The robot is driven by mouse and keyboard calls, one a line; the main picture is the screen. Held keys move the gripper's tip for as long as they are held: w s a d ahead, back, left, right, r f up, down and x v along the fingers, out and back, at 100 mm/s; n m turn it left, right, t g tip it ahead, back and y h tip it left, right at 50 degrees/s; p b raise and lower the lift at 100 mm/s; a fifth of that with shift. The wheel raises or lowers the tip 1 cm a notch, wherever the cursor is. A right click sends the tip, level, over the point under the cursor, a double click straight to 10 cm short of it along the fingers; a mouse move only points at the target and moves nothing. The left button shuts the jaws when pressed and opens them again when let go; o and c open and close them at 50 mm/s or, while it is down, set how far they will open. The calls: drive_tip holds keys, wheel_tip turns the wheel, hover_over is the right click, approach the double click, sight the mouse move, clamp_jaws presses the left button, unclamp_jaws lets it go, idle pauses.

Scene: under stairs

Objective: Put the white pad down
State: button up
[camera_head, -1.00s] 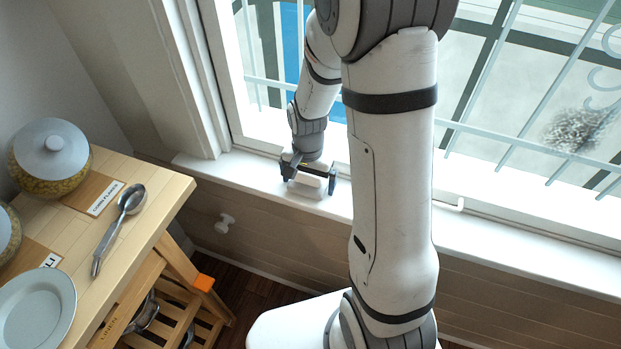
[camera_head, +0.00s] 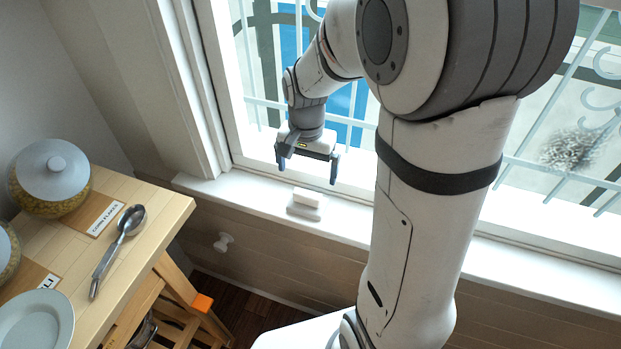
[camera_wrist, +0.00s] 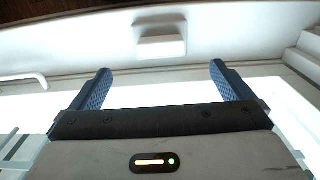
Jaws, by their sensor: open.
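The white pad (camera_head: 308,196) rests on the white window sill (camera_head: 262,200), on top of a pale block-like base (camera_head: 304,210). In the wrist view the white pad (camera_wrist: 161,47) shows beyond the fingertips, against the bright sill. My gripper (camera_head: 309,168) is open and empty, above the sill and on the window side of the pad, apart from it. Its two blue ridged fingers (camera_wrist: 158,80) show spread wide in the wrist view with nothing between them.
A wooden table (camera_head: 150,215) at left holds a lidded pot (camera_head: 50,178), a spoon (camera_head: 118,250) and a plate (camera_head: 35,322). Window bars (camera_head: 560,120) stand behind. The sill left of the pad is clear.

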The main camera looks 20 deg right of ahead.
drive_tip(key=s+r+n+t, duration=0.1)
drive_tip(key=s+r+n, duration=0.2)
drive_tip(key=s, duration=0.4)
drive_tip(key=s+r+n+t, duration=0.1)
drive_tip(key=s+r+n, duration=0.3)
drive_tip(key=s, duration=0.3)
drive_tip(key=shift+d+r+t, duration=0.3)
drive_tip(key=shift+d+r, duration=0.1)
drive_tip(key=shift+d, duration=0.05)
drive_tip(key=shift+c, duration=0.2)
